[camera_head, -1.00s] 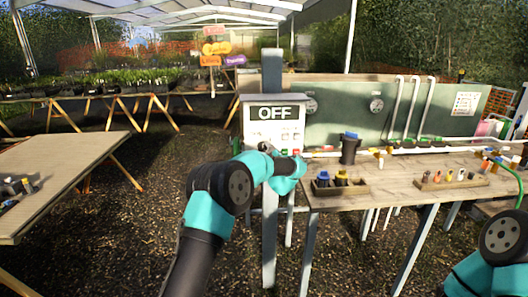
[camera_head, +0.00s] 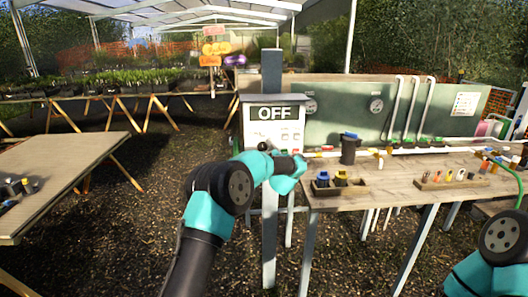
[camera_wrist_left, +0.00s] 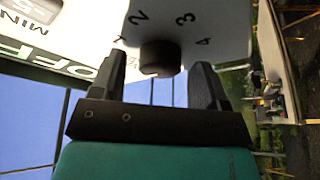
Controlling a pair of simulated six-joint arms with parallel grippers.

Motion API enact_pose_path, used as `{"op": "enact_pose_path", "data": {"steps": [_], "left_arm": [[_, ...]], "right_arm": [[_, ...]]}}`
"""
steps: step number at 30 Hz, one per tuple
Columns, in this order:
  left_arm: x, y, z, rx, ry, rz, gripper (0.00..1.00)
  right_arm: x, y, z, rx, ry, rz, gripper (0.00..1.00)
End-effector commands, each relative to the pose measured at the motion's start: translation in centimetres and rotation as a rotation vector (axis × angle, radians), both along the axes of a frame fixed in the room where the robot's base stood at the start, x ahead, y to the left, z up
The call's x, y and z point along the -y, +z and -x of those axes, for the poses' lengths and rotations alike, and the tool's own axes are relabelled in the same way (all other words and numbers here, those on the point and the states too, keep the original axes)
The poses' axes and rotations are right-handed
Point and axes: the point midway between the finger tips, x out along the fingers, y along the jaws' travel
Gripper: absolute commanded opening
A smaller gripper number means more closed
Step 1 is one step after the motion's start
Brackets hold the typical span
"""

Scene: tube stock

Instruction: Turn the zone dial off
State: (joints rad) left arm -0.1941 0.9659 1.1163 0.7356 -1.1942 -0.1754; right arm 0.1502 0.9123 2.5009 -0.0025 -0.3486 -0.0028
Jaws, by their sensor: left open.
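The zone dial (camera_wrist_left: 160,57) is a round black knob on a white panel (camera_wrist_left: 205,22), with the numbers 1 to 4 printed around it in the left wrist view. Which number it points at is unclear. The panel belongs to the white control box (camera_head: 256,133) with a large OFF sign (camera_head: 274,113) in the head view. My left gripper (camera_wrist_left: 160,80) is open, its two dark fingers on either side of the knob and apart from it as far as I can see.
A wooden bench (camera_head: 400,176) stands right of the box, with a black cup (camera_head: 349,150), a tray with dark pots (camera_head: 340,190) and a rack of small parts (camera_head: 452,182). A grey post (camera_head: 271,85) rises behind the box. Another table (camera_head: 60,175) stands at left.

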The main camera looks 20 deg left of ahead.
Motion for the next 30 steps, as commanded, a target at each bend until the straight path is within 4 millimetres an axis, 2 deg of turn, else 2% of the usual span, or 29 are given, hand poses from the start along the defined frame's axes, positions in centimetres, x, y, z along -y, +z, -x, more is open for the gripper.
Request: {"op": "enact_pose_path", "data": {"steps": [5, 11, 17, 30], "left_arm": [[0.1, 0.0, 0.1, -0.001, -0.001, 0.000, 0.68], [1.0, -0.4, 1.2, -0.002, -0.001, -0.001, 0.68], [2.9, -1.0, 3.6, -0.003, -0.002, -0.001, 0.68], [8.0, -3.0, 10.1, -0.002, -0.003, 0.000, 0.68]], "right_arm": [[0.0, 0.0, 0.0, 0.000, 0.000, 0.000, 0.43], [0.0, 0.0, 0.0, 0.000, 0.000, 0.000, 0.43], [0.0, 0.0, 0.0, 0.000, 0.000, 0.000, 0.43], [0.0, 0.0, 0.0, 0.000, 0.000, 0.000, 0.43]]}}
